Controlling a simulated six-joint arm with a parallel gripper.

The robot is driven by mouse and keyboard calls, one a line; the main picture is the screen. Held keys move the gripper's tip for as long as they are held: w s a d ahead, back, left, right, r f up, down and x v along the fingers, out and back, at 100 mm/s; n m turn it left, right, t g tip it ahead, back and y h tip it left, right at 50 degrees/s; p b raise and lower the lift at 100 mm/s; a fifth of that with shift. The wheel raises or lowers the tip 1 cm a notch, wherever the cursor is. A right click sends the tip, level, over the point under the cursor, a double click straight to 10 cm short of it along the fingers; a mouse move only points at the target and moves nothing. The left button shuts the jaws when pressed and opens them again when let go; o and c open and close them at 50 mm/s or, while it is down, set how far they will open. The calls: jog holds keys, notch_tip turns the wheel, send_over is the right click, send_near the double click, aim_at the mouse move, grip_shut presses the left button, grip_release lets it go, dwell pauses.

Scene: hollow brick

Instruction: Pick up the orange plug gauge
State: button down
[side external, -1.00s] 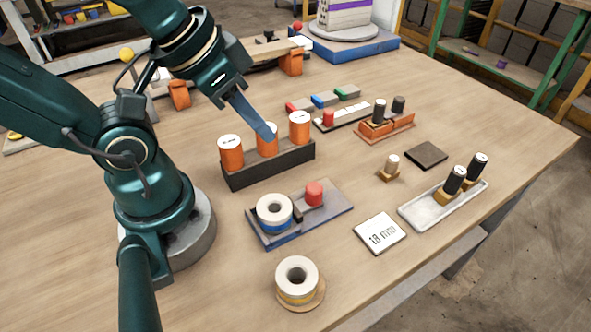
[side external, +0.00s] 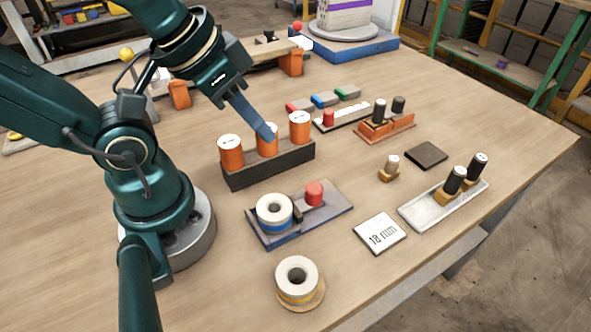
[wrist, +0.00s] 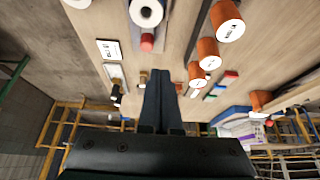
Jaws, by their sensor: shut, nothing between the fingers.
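Three orange plug gauges with white tops stand upright in a dark rack (side external: 270,165): the left one (side external: 231,153), the middle one (side external: 264,147) and the right one (side external: 300,127). My gripper (side external: 269,134) is shut and empty. Its blue-grey fingers point down and right, and their tips overlap the middle gauge in the side view. Whether they touch it I cannot tell. In the wrist view, the shut fingers (wrist: 158,75) are left of the row of orange gauges (wrist: 208,53), with a gap visible to the nearest one in the picture.
In front of the rack is a grey plate (side external: 335,204) with a white ring and red knob. A spool (side external: 297,281) and an "18 mm" card (side external: 380,233) lie nearer. An orange tray (side external: 385,129) and white tray (side external: 445,208) hold dark-topped cylinders at the right.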

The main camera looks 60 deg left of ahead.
jog(key=shift+c, duration=1.3)
grip_release()
jog(key=m+g, duration=0.3)
jog(key=g, duration=0.3)
send_over(229, 142)
jog(key=w, duration=0.1)
jog(key=f, duration=0.1)
jog(key=d+f, duration=0.1)
jog(key=f, duration=0.1)
jog(key=shift+f+y, duration=0.2)
jog(key=shift+y, duration=0.1)
jog(key=shift+s+a+f+g, duration=0.1)
jog(key=shift+a+f+g, duration=0.1)
jog(key=shift+a+g, duration=0.2)
jog(key=shift+s+a+f+n, duration=0.1)
jog(key=shift+s+f+n, duration=0.05)
jog(key=shift+f+n, duration=0.3)
jog(key=shift+s+f, duration=0.15)
jog(key=shift+f, duration=1)
jog(key=shift+s+f, duration=0.1)
jog(key=shift+f, duration=1)
